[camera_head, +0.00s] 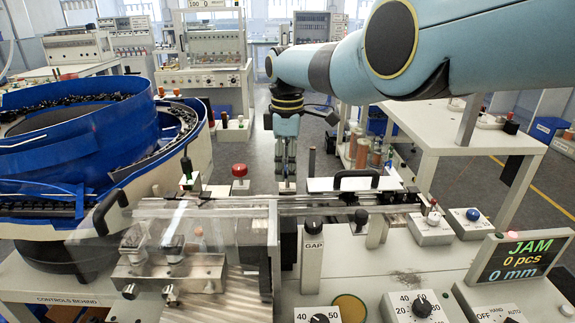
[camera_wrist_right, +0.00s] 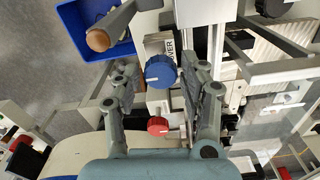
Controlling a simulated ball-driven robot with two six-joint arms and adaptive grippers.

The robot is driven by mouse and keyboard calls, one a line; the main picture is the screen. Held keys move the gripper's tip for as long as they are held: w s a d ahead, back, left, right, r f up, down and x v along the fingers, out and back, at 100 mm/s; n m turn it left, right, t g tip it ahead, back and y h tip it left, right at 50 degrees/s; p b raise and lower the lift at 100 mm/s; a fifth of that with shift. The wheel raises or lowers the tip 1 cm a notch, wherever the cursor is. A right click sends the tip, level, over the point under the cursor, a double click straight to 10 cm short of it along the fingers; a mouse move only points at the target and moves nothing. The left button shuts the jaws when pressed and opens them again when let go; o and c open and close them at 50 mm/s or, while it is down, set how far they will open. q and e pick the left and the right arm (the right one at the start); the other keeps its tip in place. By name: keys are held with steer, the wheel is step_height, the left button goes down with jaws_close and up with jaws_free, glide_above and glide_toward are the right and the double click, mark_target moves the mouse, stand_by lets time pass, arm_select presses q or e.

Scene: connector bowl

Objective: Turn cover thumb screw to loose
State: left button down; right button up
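A blue knob (camera_wrist_right: 160,72) with a white pointer line sits beside a white label plate (camera_wrist_right: 160,45) whose visible letters read "OVER"; I take it as the cover thumb screw. My right gripper (camera_wrist_right: 162,78) is open, one finger on each side of the blue knob, with narrow gaps showing. How far the tips reach down around it I cannot tell. In the head view my right gripper (camera_head: 286,184) points straight down behind the feeder track, and the blue knob is hidden there. My left gripper is not in view.
A red knob (camera_wrist_right: 157,125) sits close to the blue one. A black handle (camera_head: 356,180) stands right of my gripper. A clear cover (camera_head: 205,230) and a blue bowl feeder (camera_head: 90,135) are at left. A display (camera_head: 520,257) reads JAM.

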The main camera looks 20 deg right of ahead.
steer(key=shift+o, duration=0.7)
steer(key=shift+r, duration=0.15)
step_height(320, 180, up, 12)
steer(key=shift+f, duration=0.2)
